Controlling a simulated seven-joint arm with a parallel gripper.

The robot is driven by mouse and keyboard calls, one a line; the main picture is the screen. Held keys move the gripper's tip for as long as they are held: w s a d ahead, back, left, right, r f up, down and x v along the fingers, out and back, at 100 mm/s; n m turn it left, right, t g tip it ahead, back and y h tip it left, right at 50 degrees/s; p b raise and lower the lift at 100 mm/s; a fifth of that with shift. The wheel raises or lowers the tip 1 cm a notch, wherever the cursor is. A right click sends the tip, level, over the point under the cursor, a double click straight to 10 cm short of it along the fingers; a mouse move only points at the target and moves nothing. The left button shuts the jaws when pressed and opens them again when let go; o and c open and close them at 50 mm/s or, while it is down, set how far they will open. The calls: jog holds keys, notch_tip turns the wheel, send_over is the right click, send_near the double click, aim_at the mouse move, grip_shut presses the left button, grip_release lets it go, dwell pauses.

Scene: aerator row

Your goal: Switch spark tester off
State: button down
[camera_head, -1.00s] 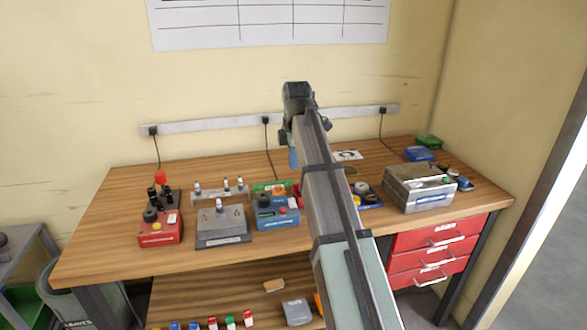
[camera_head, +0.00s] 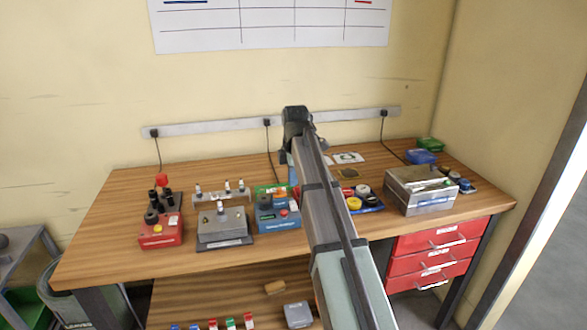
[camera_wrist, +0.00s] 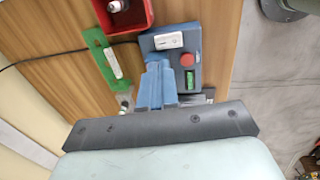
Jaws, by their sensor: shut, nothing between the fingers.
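A blue box (camera_head: 283,226), apparently the spark tester, stands on the workbench left of my arm; its label is too small to read. In the wrist view the blue box (camera_wrist: 148,42) shows a white switch (camera_wrist: 168,40), a round red button (camera_wrist: 186,60) and a small green-lit window (camera_wrist: 190,82). My gripper (camera_wrist: 157,64) is shut and empty, its blue fingers over the edge of the box near the switch. I cannot tell whether they touch it. In the head view my arm hides most of the gripper.
A green card or block (camera_wrist: 102,54) and a red tray (camera_wrist: 132,22) lie close beside the box. Left of it stand a grey stand (camera_head: 223,222) and a red box (camera_head: 160,236). A metal case (camera_head: 420,195) stands at right. The bench's front left is clear.

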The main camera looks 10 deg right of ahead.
aim_at(292, 203)
jog(key=f, duration=0.5)
jog(key=w+f, duration=0.1)
jog(key=f, duration=0.1)
jog(key=shift+f, duration=0.35)
jog(key=shift+w+f, duration=0.15)
jog(key=shift+f, duration=0.05)
jog(key=shift+s, duration=0.25)
jog(key=shift+s+r, duration=0.15)
jog(key=shift+s, duration=0.45)
jog(key=shift+r, duration=0.15)
notch_tip(292, 203, up, 14)
jog(key=s, duration=0.2)
jog(key=shift+f, duration=0.2)
dwell(0.3)
